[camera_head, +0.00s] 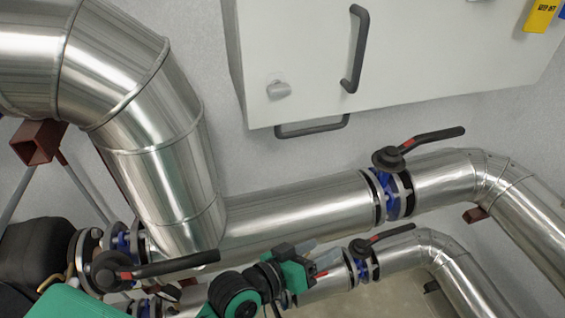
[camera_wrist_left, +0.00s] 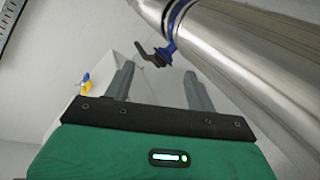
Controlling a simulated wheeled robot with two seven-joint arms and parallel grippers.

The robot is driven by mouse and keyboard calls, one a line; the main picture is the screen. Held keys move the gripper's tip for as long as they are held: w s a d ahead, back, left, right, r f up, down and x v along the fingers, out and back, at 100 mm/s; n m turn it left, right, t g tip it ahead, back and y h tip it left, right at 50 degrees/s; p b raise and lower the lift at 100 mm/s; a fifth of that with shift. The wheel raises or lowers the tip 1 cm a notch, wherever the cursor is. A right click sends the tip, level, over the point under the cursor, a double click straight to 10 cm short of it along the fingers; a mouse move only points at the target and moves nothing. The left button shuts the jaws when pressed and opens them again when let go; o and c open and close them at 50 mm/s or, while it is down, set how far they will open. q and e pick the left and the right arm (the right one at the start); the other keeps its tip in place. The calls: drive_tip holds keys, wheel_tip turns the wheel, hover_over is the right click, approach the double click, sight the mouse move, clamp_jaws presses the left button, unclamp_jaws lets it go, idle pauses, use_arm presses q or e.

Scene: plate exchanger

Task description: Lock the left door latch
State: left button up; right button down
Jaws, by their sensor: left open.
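A white cabinet door (camera_head: 300,45) fills the top middle of the head view. A small light-grey knob-like latch (camera_head: 279,90) sits near its lower left corner. A dark door handle (camera_head: 355,48) stands to the right of the latch. My left gripper (camera_head: 322,254) is below the cabinet, in front of the lower pipes and well apart from the latch. In the left wrist view its two grey fingers (camera_wrist_left: 159,70) are spread with nothing between them. I cannot make out the latch in that view. My right gripper is not in view.
Large silver pipes (camera_head: 295,210) run below and left of the cabinet. Black valve levers (camera_head: 432,138) stick out from them, one (camera_head: 170,265) close to my left arm. A dark handle (camera_head: 312,127) hangs under the cabinet. A yellow tag (camera_head: 541,15) is at upper right.

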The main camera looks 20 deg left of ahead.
use_arm(q)
wheel_tip(320, 180, up, 26)
drive_tip(key=s+n+t+y, duration=0.2)
drive_tip(key=n+t+y, duration=0.3)
drive_tip(key=n+t, duration=1.2)
drive_tip(key=n+g+y, duration=1.1)
drive_tip(key=n+y, duration=0.6)
drive_tip(key=n, duration=0.9)
approach(281, 92)
drive_tip(key=p+x, duration=0.7)
drive_tip(key=x, duration=0.1)
drive_tip(key=shift+w+a+r, duration=0.2)
drive_tip(key=shift+w+a, duration=0.25)
drive_tip(key=shift+w, duration=0.15)
